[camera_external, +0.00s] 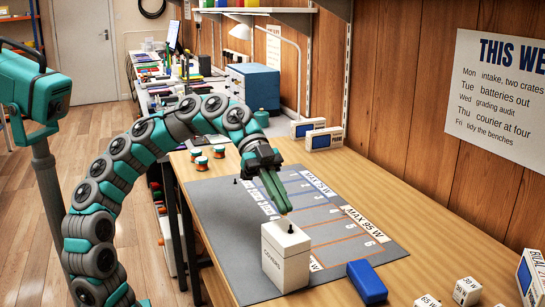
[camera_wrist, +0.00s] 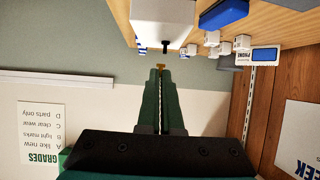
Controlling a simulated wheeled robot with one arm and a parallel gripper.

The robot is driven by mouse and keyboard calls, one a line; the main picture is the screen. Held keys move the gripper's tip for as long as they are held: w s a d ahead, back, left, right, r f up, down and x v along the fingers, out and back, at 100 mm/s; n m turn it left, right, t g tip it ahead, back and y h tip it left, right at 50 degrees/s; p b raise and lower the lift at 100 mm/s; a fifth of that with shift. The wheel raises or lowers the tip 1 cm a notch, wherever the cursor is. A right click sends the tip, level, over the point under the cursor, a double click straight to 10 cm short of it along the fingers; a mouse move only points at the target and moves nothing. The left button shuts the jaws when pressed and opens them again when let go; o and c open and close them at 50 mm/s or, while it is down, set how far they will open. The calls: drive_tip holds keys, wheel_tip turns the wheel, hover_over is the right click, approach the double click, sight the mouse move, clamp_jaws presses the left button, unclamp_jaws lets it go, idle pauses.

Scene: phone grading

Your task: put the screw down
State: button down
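My gripper (camera_external: 286,211) points down and to the right over the white lidded box (camera_external: 285,262) near the mat's front edge. In the wrist view its two green fingers (camera_wrist: 160,72) are close together. A tiny brass-coloured screw (camera_wrist: 160,66) shows at their tips, and the fingers look shut on it. In the external view the screw is only a small speck (camera_external: 289,219), just above the box's dark knob. I cannot tell whether it touches the knob. The box also shows at the top of the wrist view (camera_wrist: 163,12).
A grey mat (camera_external: 225,215) with numbered, orange-lined lanes covers much of the wooden bench. A small dark peg (camera_external: 236,181) stands on it. A blue block (camera_external: 367,281) lies right of the box, with small white labelled blocks (camera_external: 467,291) beyond.

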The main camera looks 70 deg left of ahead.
drive_tip(key=shift+f, duration=1.5)
drive_tip(key=shift+f, duration=0.15)
drive_tip(key=c, duration=1.1)
unclamp_jaws()
